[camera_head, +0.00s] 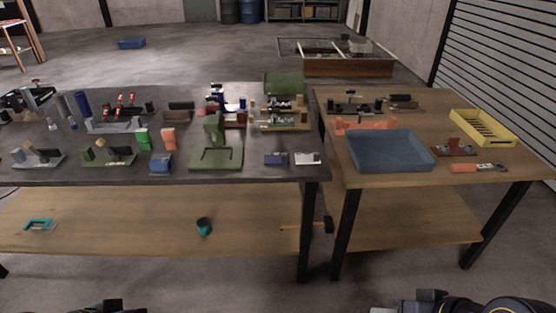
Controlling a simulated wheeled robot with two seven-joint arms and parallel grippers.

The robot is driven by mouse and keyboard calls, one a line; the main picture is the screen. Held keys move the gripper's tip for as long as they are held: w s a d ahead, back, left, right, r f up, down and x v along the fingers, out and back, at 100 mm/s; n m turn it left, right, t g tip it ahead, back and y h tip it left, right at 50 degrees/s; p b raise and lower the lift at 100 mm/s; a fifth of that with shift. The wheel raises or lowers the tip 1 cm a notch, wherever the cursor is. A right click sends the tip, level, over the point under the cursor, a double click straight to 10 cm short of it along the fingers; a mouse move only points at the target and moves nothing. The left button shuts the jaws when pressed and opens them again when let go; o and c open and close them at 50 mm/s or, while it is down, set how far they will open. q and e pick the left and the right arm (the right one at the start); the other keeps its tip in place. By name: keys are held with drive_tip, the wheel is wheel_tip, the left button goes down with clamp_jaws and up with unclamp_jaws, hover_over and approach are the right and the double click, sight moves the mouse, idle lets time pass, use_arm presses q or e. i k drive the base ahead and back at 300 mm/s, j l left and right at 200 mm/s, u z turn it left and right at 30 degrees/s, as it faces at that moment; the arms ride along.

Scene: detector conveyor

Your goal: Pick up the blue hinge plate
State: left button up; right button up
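A small flat blue piece (275,158), which looks like the blue hinge plate, lies near the front right edge of the dark left table (255,174). A similar pale grey or white plate (308,158) lies just to its right, apart from it. Both are small in view, so their details are unclear. Only dark parts of my arms show at the bottom edge, left and right of centre. My grippers are not in view, and nothing of mine is near the blue piece.
A green stand (215,157) is left of the blue piece, and a blue block (160,163) is farther left. The right table (345,180) holds a blue tray (390,168) and a yellow crate (482,127). A gap separates the tables. Lower shelves are mostly bare.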

sight(283, 158)
drive_tip(key=i+j, duration=0.65)
drive_tip(key=i, duration=0.2)
drive_tip(key=i+j+z, duration=0.15)
drive_tip(key=i+j, duration=0.45)
drive_tip(key=i, duration=0.2)
